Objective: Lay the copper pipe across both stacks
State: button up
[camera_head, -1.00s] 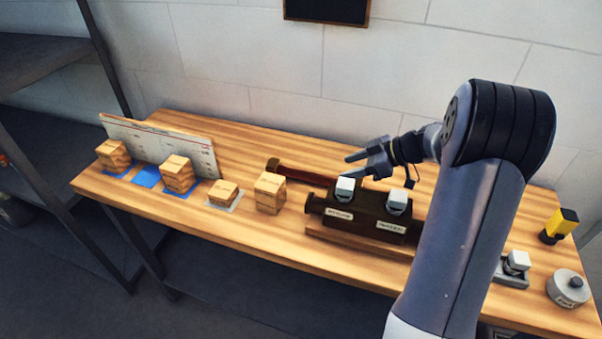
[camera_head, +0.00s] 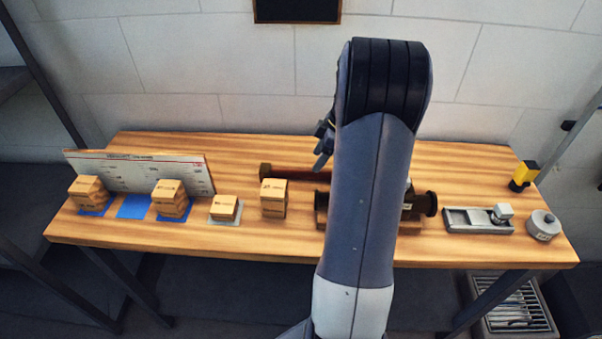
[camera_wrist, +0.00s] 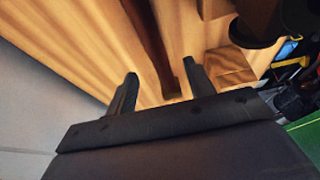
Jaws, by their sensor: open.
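The copper pipe (camera_head: 295,174) lies on the table behind a dark cylindrical fitting, its right part hidden by my arm. In the wrist view the pipe (camera_wrist: 150,40) runs between the fingers, its near end close to them. My gripper (camera_wrist: 160,75) is open and empty; in the head view it (camera_head: 325,143) shows partly behind my arm, seemingly above the pipe. One wooden block stack (camera_head: 88,190) stands on a blue mat at the far left. A second stack (camera_head: 170,200) stands on another blue mat, with an empty blue mat (camera_head: 134,206) between them.
A lined board (camera_head: 140,170) stands behind the stacks. A low block (camera_head: 225,207) on a grey mat and a taller block (camera_head: 273,198) stand right of them. The dark fitting (camera_head: 428,204), a grey tray (camera_head: 470,222), a round canister (camera_head: 543,225) and a yellow item (camera_head: 523,176) lie rightward.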

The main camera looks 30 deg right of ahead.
aim_at(309, 171)
jog(key=shift+w+p+x, duration=0.15)
jog(key=shift+p+x, duration=0.25)
jog(key=shift+x, duration=1.3)
jog(key=shift+w+p+x, duration=0.1)
jog(key=shift+p+x, duration=0.3)
jog(key=shift+x, duration=1.25)
jog(key=shift+d, duration=0.15)
jog(key=shift+c, duration=0.5)
grip_shut()
